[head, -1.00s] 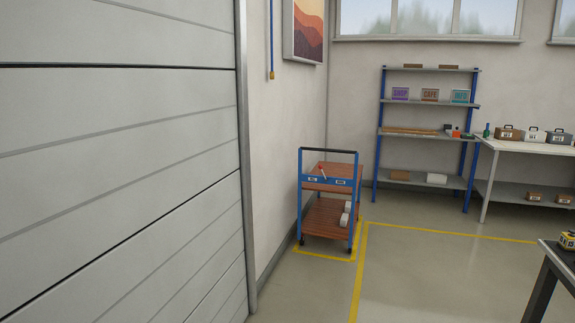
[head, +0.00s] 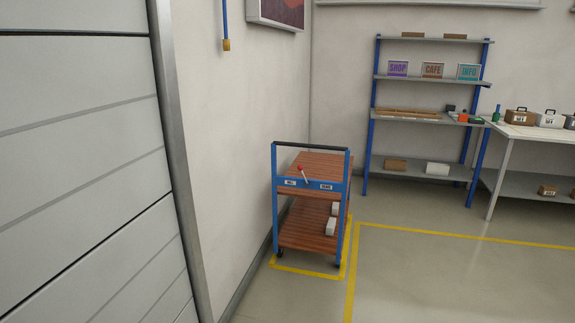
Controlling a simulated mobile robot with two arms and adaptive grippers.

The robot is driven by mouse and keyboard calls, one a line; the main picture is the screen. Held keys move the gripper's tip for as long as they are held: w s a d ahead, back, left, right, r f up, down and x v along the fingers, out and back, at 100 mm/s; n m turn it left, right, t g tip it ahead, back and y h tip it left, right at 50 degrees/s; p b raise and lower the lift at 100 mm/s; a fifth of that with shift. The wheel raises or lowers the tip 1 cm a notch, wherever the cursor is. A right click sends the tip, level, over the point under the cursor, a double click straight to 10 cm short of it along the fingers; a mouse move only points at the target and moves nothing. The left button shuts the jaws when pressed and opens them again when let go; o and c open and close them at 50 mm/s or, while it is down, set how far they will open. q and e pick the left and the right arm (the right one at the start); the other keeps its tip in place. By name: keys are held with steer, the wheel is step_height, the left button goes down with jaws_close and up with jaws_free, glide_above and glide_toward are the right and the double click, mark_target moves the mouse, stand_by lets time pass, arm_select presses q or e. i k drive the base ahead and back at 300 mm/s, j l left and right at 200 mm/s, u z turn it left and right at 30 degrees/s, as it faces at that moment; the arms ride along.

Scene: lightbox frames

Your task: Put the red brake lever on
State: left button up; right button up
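A blue-framed cart (head: 278,222) with brown wooden shelves stands against the wall inside a yellow floor outline. A small lever with a red knob (head: 300,168) sits on the blue front bar of the cart, its pale rod running down to the right. The bar carries two small white labels, one on each side of the lever (head: 290,183) (head: 326,187); their print is too small to read surely. Neither of my grippers is in view.
A grey ribbed door (head: 80,170) fills the left side. A blue shelf rack (head: 371,130) with signs and boxes and a white table (head: 520,132) with toolboxes stand at the back right. The floor (head: 440,280) in front and right of the cart is clear.

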mark_target(300, 168)
steer(key=i+l, duration=0.15)
steer(key=i, duration=0.45)
steer(key=i+l, duration=0.1)
steer(key=i, duration=0.55)
